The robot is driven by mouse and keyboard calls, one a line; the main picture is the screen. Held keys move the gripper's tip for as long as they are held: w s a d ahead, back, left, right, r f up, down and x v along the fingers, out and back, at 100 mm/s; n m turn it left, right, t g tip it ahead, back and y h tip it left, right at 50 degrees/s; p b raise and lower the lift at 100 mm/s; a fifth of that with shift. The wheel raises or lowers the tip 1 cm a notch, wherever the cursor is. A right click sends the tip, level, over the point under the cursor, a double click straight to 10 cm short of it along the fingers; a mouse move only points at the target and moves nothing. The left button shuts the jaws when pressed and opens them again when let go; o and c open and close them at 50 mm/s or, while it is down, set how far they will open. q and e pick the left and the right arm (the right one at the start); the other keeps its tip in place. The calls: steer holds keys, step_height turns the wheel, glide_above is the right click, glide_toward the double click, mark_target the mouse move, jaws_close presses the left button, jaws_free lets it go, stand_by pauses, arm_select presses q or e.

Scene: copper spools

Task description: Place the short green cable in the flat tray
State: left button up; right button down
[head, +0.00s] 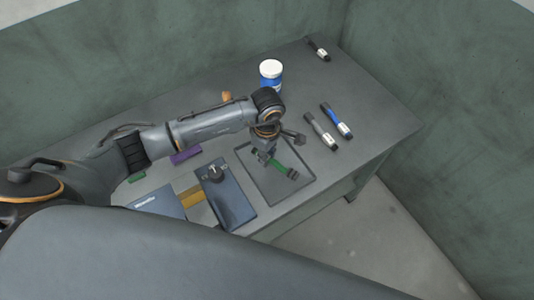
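Whether the cable rests fully on the tray floor is hard to tell. The flat tray is dark and shallow and lies near the table's front right edge. My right gripper is not in view.
A blue jar with a white lid (271,75) stands behind my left arm. A blue cable (336,121), a grey cable (320,131) and a black one (318,50) lie to the right. A dark blue box (229,198) and a purple item (186,155) lie left of the tray.

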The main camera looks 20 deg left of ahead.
arm_select(q)
steer(key=shift+o, duration=1.2)
steer(key=shift+r, duration=0.2)
step_height(320, 180, up, 12)
steer(key=b, duration=0.2)
